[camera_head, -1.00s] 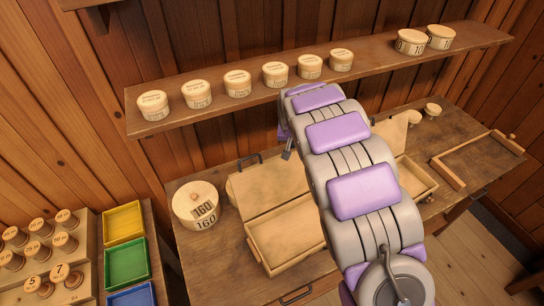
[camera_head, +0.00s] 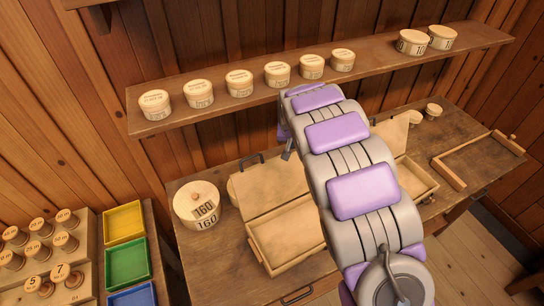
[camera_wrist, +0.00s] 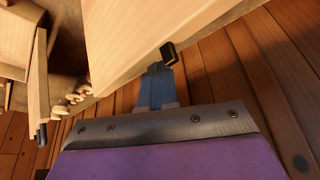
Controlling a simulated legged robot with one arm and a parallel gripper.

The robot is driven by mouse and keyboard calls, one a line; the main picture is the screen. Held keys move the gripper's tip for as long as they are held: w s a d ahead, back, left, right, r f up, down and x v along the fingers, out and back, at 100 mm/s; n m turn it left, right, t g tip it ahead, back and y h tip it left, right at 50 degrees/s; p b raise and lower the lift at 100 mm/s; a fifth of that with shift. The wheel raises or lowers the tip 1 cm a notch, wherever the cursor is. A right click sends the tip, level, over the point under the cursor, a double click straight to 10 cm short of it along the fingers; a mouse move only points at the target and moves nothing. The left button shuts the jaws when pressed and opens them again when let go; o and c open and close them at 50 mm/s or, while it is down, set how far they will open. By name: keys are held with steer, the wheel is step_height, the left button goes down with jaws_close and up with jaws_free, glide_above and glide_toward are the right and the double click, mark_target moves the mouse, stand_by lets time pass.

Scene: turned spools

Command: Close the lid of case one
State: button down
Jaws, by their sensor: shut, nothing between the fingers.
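Two pale wooden cases stand on the bench with their lids up. The left case (camera_head: 258,240) has a raised lid (camera_head: 262,190) with a dark handle (camera_head: 250,159) on its top edge. The right case (camera_head: 423,179) is partly hidden by my arm, as is its raised lid (camera_head: 395,132). I cannot read which is case one. My gripper (camera_head: 287,152) is shut and empty by the top edge of the left lid. In the wrist view, my gripper (camera_wrist: 158,78) is close to a large lid panel (camera_wrist: 125,38) and its dark handle (camera_wrist: 170,52); contact is unclear.
A shelf (camera_head: 375,72) with several round boxes runs along the plank wall (camera_head: 210,40) behind. A round box marked 160 (camera_head: 197,207) stands left of the left case. A wooden frame (camera_head: 447,172) lies at the bench's right. Coloured trays (camera_head: 127,262) and spools are at lower left.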

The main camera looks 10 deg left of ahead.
mark_target(302, 169)
steer(key=shift+f, duration=1.6)
steer(key=shift+s, duration=0.1)
steer(key=shift+s+d+f+b, duration=0.1)
steer(key=shift+s+d, duration=0.65)
steer(key=shift+s, duration=0.25)
steer(key=shift+s+d+f+b, duration=0.1)
steer(key=shift+s+d+b, duration=0.05)
steer(key=shift+s+d, duration=0.75)
steer(key=shift+s+d+b, duration=0.1)
steer(key=shift+s+d, duration=0.55)
steer(key=shift+s, duration=0.4)
steer(key=shift+s+d, duration=0.35)
steer(key=shift+s, duration=0.1)
steer(key=shift+s+d, duration=0.35)
steer(key=shift+s, duration=0.05)
steer(key=shift+r, duration=0.2)
